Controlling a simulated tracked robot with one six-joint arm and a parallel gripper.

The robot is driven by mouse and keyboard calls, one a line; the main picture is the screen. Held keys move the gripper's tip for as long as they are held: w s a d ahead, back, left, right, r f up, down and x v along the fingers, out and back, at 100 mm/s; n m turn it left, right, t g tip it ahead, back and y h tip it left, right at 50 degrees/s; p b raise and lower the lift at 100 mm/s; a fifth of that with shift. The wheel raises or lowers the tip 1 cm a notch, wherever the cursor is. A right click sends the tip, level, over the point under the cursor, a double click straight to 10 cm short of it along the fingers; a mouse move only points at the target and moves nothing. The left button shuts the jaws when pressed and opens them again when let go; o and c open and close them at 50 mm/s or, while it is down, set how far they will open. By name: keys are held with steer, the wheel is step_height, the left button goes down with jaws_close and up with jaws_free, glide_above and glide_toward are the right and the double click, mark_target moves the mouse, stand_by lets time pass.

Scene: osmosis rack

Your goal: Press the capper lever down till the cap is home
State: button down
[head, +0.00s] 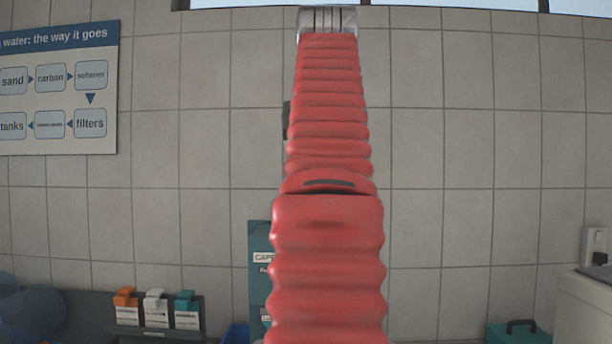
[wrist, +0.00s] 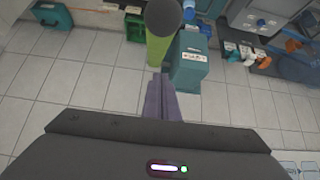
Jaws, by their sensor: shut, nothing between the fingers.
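The capper is a teal upright box (wrist: 189,68) with a white label. In the head view its teal panel (head: 259,268) shows beside my arm, which hides the rest of it. In the wrist view a green lever bar (wrist: 158,48) with a dark round knob (wrist: 164,15) rises at the top, beside the box. My gripper's purple-grey fingers (wrist: 158,80) are shut and empty. They show just below the green bar in the picture; I cannot tell whether they touch it. The bottle and cap are not clearly visible. The head view does not show my gripper clearly.
Small cartons with orange, white and teal tops (head: 156,308) stand left of the capper in the head view. A teal case (head: 518,332) and a white cabinet (head: 585,305) are at the right. A tiled wall (head: 450,150) stands behind.

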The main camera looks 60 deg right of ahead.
steer(key=shift+s+d+r, duration=0.2)
steer(key=shift+s, duration=0.2)
steer(key=shift+f, duration=0.15)
steer(key=shift+f, duration=3.35)
steer(key=shift+f, duration=1.1)
step_height(320, 180, down, 9)
steer(key=s+a, duration=0.1)
steer(key=a, duration=0.1)
steer(key=shift+a, duration=0.15)
steer(key=shift+s+f, duration=0.1)
